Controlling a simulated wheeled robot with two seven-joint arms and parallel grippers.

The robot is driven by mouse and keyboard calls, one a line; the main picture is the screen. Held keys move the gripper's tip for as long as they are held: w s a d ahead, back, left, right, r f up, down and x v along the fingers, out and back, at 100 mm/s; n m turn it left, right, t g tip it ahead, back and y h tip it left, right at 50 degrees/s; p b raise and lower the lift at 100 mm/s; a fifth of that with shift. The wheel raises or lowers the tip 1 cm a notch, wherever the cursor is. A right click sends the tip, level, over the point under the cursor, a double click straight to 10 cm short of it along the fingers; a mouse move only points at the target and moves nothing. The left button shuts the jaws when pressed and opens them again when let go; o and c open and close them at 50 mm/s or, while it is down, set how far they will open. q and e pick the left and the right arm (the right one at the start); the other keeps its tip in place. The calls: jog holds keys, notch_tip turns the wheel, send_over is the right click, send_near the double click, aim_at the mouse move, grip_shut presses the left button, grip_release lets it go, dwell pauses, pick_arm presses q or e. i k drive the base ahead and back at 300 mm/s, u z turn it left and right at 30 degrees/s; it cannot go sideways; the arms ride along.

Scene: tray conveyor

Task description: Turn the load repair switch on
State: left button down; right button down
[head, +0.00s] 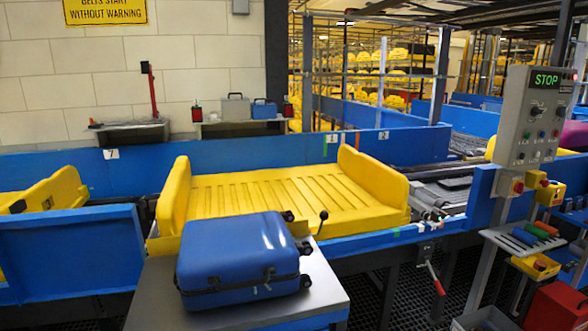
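A grey control box (516,120) stands on a post at the right. Its display (546,80) reads STOP in green on black. Below the display is a dark rotary knob (536,110), with small coloured buttons (541,134) under it. The labels are too small to read, so I cannot tell which control is the load repair switch or how it is set. Neither of my grippers is in view.
A blue suitcase (236,258) lies on a grey table (150,295) in front. Behind it a yellow tray (270,190) sits on the blue-sided conveyor. A black-knobbed lever (323,215) and a red-handled crank (437,284) stick out. A tool shelf (497,240) is below the box.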

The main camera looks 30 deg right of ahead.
aim_at(519, 187)
jog(key=z, duration=0.35)
jog(key=k, duration=0.9)
jog(key=z, duration=1.85)
jog(key=i, duration=1.4)
jog(key=u, duration=0.15)
